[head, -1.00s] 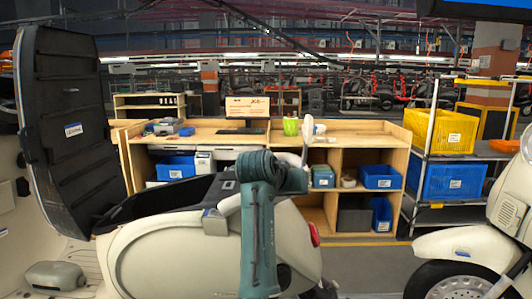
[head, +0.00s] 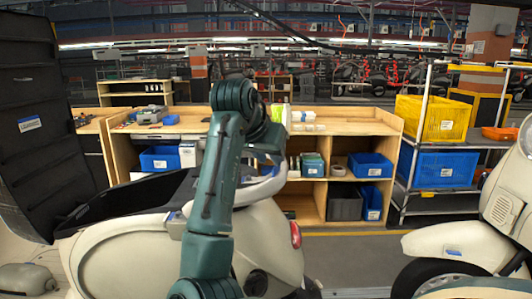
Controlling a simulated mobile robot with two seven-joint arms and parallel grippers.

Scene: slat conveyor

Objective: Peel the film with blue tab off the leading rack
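A cream scooter (head: 120,255) stands in front of me, with a pale curved rail or rack (head: 262,189) at its tail. A small grey block with a blue mark (head: 174,218) sits at its side, left of my arm. I cannot make out any film on it. My teal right arm rises from the bottom centre, bends at the top and comes down on the right, close to the rail. The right gripper is hidden or too unclear to tell its fingers, state or contact. My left gripper is not in view.
A black raised panel (head: 45,125) with a blue label stands at the left. Another cream scooter (head: 475,245) is at the right. Behind are a wooden workbench (head: 345,128) and a cart with a yellow crate (head: 432,118) and a blue crate (head: 437,168). Grey floor shows between the scooters.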

